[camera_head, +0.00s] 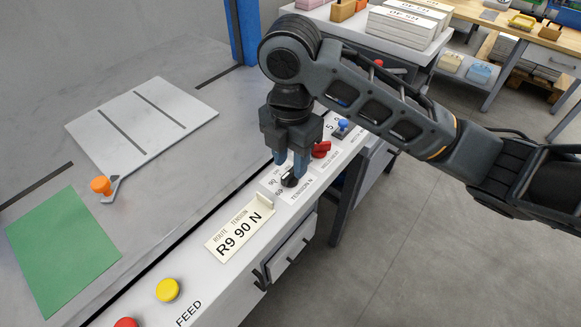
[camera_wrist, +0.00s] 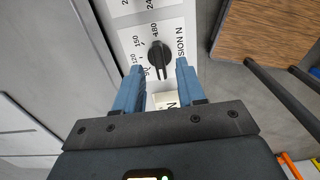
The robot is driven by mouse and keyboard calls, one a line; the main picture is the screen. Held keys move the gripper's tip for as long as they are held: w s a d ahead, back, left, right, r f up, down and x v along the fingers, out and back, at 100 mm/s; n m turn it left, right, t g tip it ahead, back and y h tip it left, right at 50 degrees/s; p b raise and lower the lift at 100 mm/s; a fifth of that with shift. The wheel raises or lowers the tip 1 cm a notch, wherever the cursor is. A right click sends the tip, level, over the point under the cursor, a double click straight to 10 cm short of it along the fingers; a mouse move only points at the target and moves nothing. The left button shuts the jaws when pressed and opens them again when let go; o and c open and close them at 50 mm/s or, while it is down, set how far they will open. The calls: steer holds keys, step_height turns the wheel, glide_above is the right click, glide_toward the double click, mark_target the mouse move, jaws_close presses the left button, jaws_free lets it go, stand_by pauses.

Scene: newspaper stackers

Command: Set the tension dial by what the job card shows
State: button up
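The tension dial is a black knob with a raised bar on a white plate marked TENSION N. It shows in the head view (camera_head: 288,180) and in the wrist view (camera_wrist: 159,56). The wrist view shows several scale numbers around it, including 90, 120 and 150; which one it points at I cannot tell. My gripper (camera_head: 290,167) is above the dial, pointing down. In the wrist view its blue fingers (camera_wrist: 159,68) are apart, one on each side of the dial, with visible gaps. The cream job card (camera_head: 240,231) reads ROUTE R9, TENSION 90 N.
A red knob (camera_head: 321,149) and a blue knob (camera_head: 342,127) stand on the same panel beyond the dial. A yellow button (camera_head: 168,290) and a red button (camera_head: 125,323) are nearer. A green sheet (camera_head: 62,253) and an orange-knobbed lever (camera_head: 101,185) lie left.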

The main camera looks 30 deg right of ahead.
mark_target(290, 176)
steer(key=shift+f, duration=1.2)
jaws_close()
